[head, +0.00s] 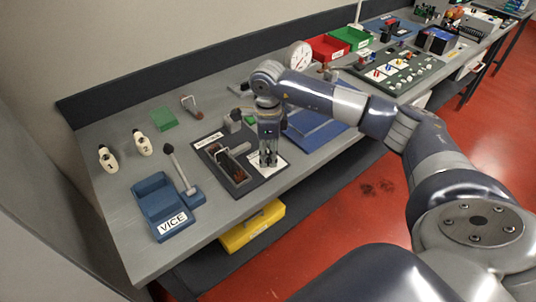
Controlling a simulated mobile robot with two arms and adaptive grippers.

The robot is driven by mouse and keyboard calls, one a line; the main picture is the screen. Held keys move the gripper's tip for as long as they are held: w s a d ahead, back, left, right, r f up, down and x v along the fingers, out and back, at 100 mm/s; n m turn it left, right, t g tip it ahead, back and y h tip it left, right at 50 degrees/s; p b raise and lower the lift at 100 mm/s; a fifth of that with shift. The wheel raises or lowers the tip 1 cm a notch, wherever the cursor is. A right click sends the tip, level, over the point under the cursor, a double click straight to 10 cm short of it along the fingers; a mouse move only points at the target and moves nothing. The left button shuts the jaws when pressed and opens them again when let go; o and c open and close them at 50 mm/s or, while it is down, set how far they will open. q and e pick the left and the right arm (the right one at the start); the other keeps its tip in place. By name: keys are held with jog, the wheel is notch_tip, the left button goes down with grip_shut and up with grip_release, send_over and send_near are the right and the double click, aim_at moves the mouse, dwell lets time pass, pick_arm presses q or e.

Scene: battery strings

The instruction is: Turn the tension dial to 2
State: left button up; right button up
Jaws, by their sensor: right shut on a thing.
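My right gripper (268,160) points straight down at the right part of a dark board on the bench. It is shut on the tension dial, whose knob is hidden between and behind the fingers. Part of a white dial plate (281,165) shows beside the fingers. The numbers on it and the dial's setting are too small and covered to read. My left gripper is not in view.
Left of the gripper on the same board stands a rust-brown device with a grey frame (233,169). A blue vice tray (160,205), a lever (181,171) and two numbered bottles stand further left. A blue mat (320,134) lies to the right. A yellow bin (251,226) hangs below the front edge.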

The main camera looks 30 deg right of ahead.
aim_at(268, 157)
dwell(0.5)
jog(key=o, duration=1.1)
jog(key=shift+r, duration=0.15)
notch_tip(268, 157, up, 12)
jog(key=shift+f, duration=0.1)
